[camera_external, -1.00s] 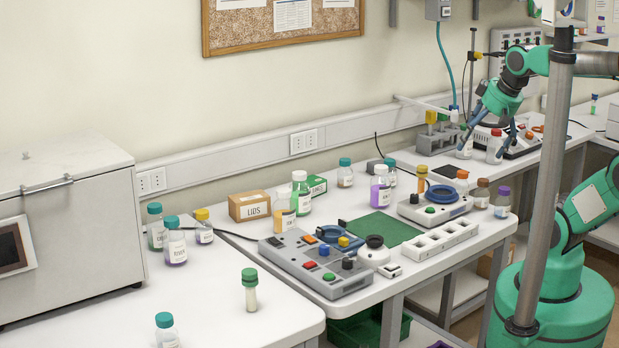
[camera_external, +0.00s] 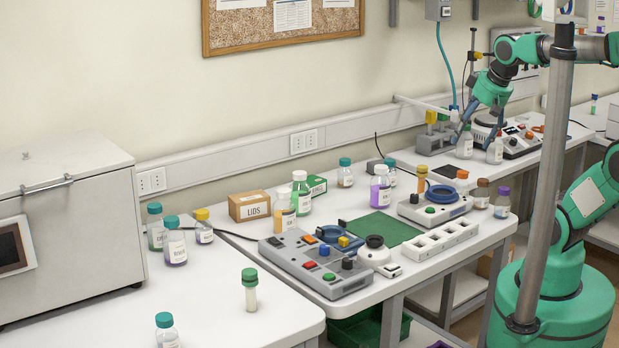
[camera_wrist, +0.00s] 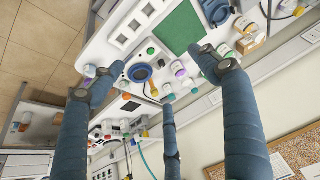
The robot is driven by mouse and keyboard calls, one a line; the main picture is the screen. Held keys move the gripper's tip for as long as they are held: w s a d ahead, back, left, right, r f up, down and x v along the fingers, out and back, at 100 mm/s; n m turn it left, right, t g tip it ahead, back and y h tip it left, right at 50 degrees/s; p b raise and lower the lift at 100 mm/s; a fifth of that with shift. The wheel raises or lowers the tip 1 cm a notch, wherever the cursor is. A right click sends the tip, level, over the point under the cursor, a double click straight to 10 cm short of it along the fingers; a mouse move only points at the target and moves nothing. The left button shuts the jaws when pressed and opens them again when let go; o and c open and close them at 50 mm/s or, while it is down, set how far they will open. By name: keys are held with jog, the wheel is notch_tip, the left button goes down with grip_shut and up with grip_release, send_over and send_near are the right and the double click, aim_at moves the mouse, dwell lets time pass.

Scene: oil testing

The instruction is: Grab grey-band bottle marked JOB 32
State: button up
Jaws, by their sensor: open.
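In the external view my gripper (camera_external: 480,129) points down over the far bench with its blue fingers spread and nothing held. Whether the fingers touch either bottle cannot be told. In the wrist view my gripper (camera_wrist: 160,82) shows its fingers wide apart with no bottle gripped between them. No JOB 32 label can be read on any bottle, and a grey band cannot be made out.
A yellow-topped stand (camera_external: 431,118) and a grey block are left of my gripper. An instrument with red knobs (camera_external: 520,138) is close on its right. A brown-capped bottle (camera_external: 481,194) and a purple-capped bottle (camera_external: 502,203) stand at the near bench's right end. A vertical pole (camera_external: 545,190) crosses the foreground.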

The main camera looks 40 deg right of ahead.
jog(key=w+r+g+p, duration=0.1)
jog(key=w+r+p, duration=0.1)
jog(key=w, duration=0.9)
jog(key=n+g+p, duration=0.1)
jog(key=g+p, duration=0.3)
jog(key=p, duration=0.4)
send_over(381, 167)
notch_tip(381, 167, down, 16)
jog(key=shift+f, duration=0.15)
jog(key=shift+w+f, duration=0.2)
jog(key=shift+f, duration=0.3)
jog(key=shift+f+b, duration=0.5)
jog(key=shift+f, duration=3.75)
